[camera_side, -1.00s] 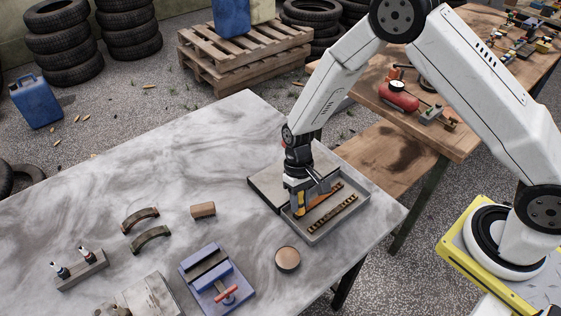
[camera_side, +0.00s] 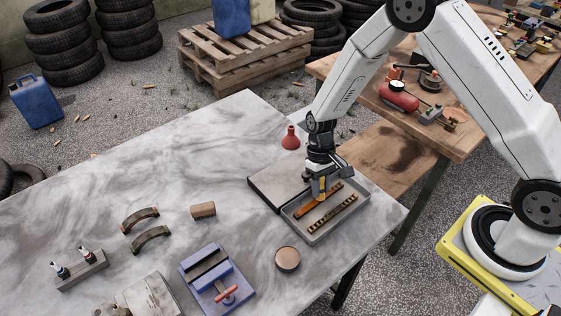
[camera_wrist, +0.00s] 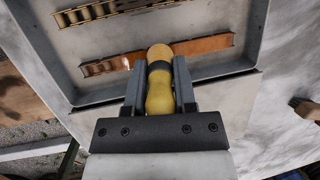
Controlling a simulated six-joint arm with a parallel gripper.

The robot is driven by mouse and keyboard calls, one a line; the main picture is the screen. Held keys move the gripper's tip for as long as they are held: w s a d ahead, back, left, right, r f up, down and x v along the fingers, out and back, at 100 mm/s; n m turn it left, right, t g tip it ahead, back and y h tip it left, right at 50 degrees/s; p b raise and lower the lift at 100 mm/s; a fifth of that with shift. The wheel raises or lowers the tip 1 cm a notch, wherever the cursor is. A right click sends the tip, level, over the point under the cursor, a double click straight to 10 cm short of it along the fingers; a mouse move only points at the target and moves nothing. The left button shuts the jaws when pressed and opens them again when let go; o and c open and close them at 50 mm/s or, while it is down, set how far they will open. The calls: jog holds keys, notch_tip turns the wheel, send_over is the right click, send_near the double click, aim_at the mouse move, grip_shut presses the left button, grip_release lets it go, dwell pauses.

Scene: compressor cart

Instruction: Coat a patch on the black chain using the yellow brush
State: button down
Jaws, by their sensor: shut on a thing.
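My gripper (camera_side: 321,188) is shut on the yellow brush (camera_side: 323,186), which points down. In the wrist view the brush's yellow body (camera_wrist: 160,98) with a dark band sits between both fingers, its rounded end over a chain. That chain (camera_side: 312,207) lies in the grey tray (camera_side: 320,237). In the wrist view most of the chain (camera_wrist: 205,43) looks smooth orange-brown, and its left end shows bare links. A second, brown chain (camera_side: 334,211) with visible links lies parallel to it. Neither chain looks clearly black. Whether the bristles touch is hidden.
A flat grey plate (camera_side: 276,182) adjoins the tray. A red bottle (camera_side: 290,138) stands behind. A round tin (camera_side: 287,258), a blue vise (camera_side: 215,280), a brown block (camera_side: 203,211) and curved pieces (camera_side: 140,218) lie leftward. The table's middle is clear.

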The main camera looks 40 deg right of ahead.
jog(key=shift+d, duration=3.85)
jog(key=shift+d+r, duration=0.15)
jog(key=shift+d, duration=0.05)
notch_tip(320, 180, up, 8)
jog(key=shift+a, duration=0.2)
